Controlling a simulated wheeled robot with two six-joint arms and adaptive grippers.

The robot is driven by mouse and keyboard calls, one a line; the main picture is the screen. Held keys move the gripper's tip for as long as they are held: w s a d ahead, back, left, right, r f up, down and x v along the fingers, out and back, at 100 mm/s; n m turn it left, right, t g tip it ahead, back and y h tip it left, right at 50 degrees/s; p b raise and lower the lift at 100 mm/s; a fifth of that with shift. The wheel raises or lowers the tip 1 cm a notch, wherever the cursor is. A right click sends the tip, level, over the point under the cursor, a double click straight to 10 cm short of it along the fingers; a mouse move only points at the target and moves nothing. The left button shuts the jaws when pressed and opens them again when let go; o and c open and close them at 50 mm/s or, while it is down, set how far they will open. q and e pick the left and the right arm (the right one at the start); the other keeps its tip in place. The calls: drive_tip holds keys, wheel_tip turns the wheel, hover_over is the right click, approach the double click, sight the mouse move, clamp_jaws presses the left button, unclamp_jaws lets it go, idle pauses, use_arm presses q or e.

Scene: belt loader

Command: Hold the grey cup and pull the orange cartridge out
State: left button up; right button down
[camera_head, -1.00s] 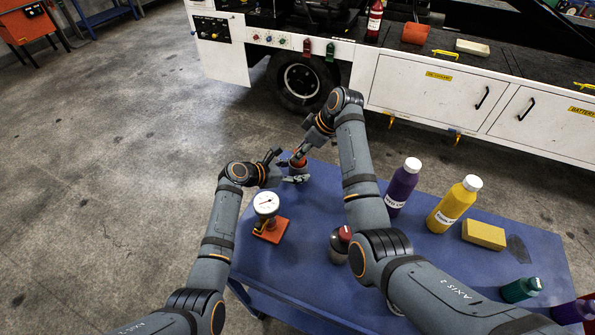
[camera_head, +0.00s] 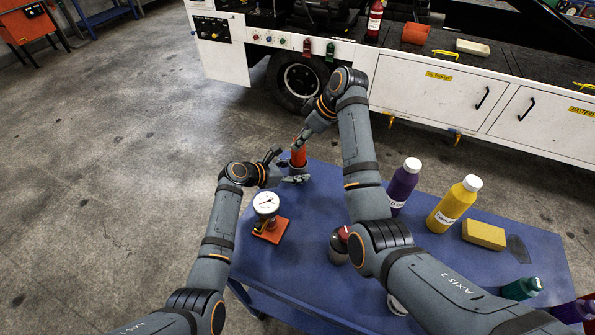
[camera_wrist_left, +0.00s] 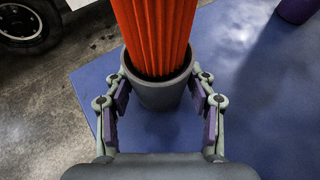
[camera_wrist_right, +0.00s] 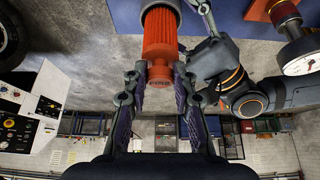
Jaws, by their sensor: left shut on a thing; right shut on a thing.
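The grey cup (camera_wrist_left: 158,98) stands at the far left corner of the blue table. My left gripper (camera_wrist_left: 160,88) is shut around it, one finger on each side. The ribbed orange cartridge (camera_head: 298,158) stands upright, rising well above the cup's rim; in the left wrist view its lower end (camera_wrist_left: 155,40) is inside the cup's mouth. My right gripper (camera_wrist_right: 160,78) is shut on the cartridge's upper end, above the cup. In the right wrist view the cartridge (camera_wrist_right: 160,35) extends from between the fingers toward the cup. How deep its hidden end sits cannot be seen.
A gauge on an orange base (camera_head: 271,230) stands near my left gripper. Purple (camera_head: 402,186) and yellow (camera_head: 452,206) bottles, a yellow block (camera_head: 484,235) and a dark red-topped item (camera_head: 339,246) are on the blue table (camera_head: 318,218). A white vehicle (camera_head: 430,95) stands behind.

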drive_tip(key=shift+r, duration=1.65)
use_arm(q)
drive_tip(key=o, duration=0.9)
drive_tip(key=shift+o, duration=0.2)
drive_tip(key=v, duration=1.1)
drive_tip(key=shift+s+a+r, duration=0.1)
drive_tip(key=shift+s+a, duration=0.05)
drive_tip(key=shift+a, duration=0.1)
drive_tip(key=shift+s+a+r, duration=0.1)
drive_tip(key=shift+a, duration=0.05)
drive_tip(key=shift+r, duration=0.1)
